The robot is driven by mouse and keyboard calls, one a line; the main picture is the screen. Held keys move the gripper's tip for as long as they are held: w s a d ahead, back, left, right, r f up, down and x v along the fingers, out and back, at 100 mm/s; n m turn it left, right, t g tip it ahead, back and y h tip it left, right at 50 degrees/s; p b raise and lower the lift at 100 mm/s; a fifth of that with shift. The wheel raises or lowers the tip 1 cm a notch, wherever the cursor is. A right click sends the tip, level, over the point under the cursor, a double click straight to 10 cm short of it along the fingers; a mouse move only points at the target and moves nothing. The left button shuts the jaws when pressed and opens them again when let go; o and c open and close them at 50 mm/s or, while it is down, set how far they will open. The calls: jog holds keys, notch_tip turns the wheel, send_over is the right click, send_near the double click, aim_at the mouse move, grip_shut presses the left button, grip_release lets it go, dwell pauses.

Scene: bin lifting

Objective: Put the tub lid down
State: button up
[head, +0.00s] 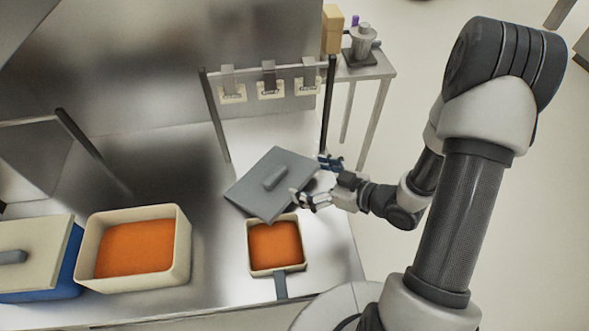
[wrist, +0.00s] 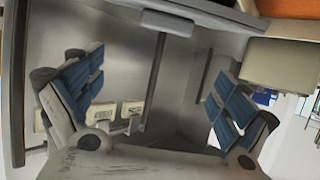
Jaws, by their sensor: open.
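The grey lid (head: 254,196), a flat square plate with a bar handle (head: 275,178), lies behind the small orange-filled tub (head: 276,268) in the head view. Its near corner overlaps the tub's back rim in the picture; I cannot tell whether they touch. My gripper (head: 313,181) is at the lid's right edge with its fingers spread. In the wrist view my gripper (wrist: 158,97) shows blue finger pads wide apart with nothing between them. A grey bar at the top of that view may be the lid handle, but I cannot be sure.
A larger beige tub (head: 183,250) of orange contents stands left. A blue tub (head: 70,268) with a beige lid (head: 38,252) is beyond it. A rail (head: 300,67) with hanging tags stands behind the lid. A side table (head: 372,68) is at the back right. Bare metal counter (head: 215,220) lies between the tubs.

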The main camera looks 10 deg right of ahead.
jog(key=d+r+m+g+h, duration=0.1)
jog(key=d+r+m+h, duration=0.3)
jog(key=d+r+h, duration=0.85)
jog(key=s+a+r+m+g+y, duration=0.1)
jog(key=s+a+r, duration=0.4)
jog(key=s, duration=0.5)
jog(key=s+a+r+m+g+y, duration=0.2)
jog(key=s+a+r+m+g, duration=0.1)
jog(key=s, duration=0.7)
jog(key=shift+a+r+m, duration=0.5)
jog(key=shift+a+r, duration=0.45)
